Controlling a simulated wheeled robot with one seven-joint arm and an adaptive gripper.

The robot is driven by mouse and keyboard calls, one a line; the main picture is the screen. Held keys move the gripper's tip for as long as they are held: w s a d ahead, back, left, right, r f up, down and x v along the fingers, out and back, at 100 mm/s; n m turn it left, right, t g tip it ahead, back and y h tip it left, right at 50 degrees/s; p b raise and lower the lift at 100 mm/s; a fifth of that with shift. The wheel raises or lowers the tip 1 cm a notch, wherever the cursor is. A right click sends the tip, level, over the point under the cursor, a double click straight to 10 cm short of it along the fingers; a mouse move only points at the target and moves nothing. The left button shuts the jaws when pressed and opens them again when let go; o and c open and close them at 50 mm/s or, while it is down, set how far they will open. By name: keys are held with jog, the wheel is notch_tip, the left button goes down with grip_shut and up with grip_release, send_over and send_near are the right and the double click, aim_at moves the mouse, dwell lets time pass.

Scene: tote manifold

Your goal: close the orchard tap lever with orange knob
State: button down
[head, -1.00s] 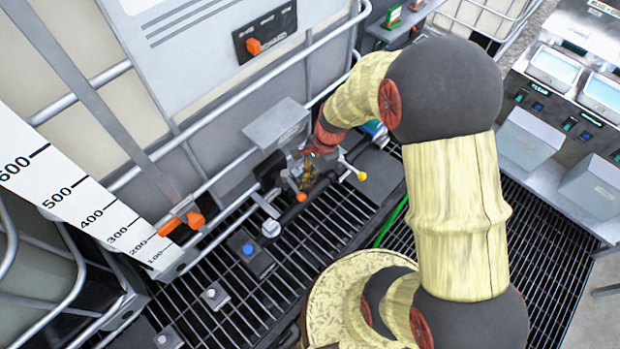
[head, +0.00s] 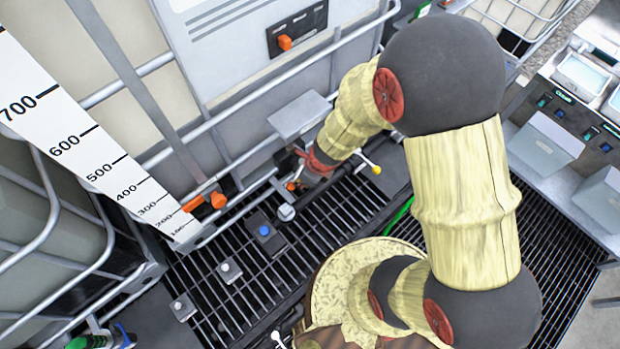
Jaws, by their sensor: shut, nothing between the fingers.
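A small orange knob (head: 291,186) shows at the tap fittings below the grey bracket, low on the tank's front in the head view. Most of its lever is hidden by my arm's end. My gripper (head: 309,172) is right beside this knob, on its right, largely covered by my red wrist. Its fingers look shut and hold nothing I can see. Whether they touch the lever cannot be told. A yellow knob (head: 376,170) on a pale lever stands to the right of my wrist.
An orange switch (head: 285,42) sits on a dark panel on the tank above. A thicker orange fitting (head: 205,202) is on the frame at left. The grey bracket (head: 299,116) overhangs the taps. Black floor grating (head: 270,270) carries small boxes, one with a blue button (head: 264,231).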

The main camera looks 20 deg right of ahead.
aim_at(292, 182)
jog(key=shift+w+a+p, duration=0.15)
jog(key=shift+w+a, duration=0.2)
jog(key=shift+a, duration=0.3)
jog(key=shift+w+a+p, duration=0.15)
jog(key=shift+w+a, duration=0.15)
jog(key=shift+a, duration=0.35)
